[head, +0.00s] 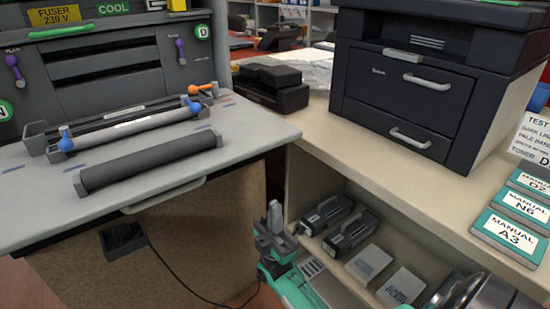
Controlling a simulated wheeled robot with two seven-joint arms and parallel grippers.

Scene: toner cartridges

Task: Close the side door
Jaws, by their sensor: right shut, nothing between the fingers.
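The side door (60,207) looks like the wide grey panel that lies open and flat at the left, in front of a dark machine (110,70). It has a pale handle (165,195) on its front edge. A dark roller (150,160) and a roller frame with blue and orange levers (130,122) lie on its upper face. My right gripper (276,216) is shut and empty, pointing up, to the right of the panel and apart from it. My left gripper is out of view.
A counter (330,130) at the right carries a black printer (400,90) and several teal manuals (510,225). Its lower shelf holds dark cartridges (340,222) and pale boxes (370,264) near my right arm. A cable (180,275) hangs below the panel.

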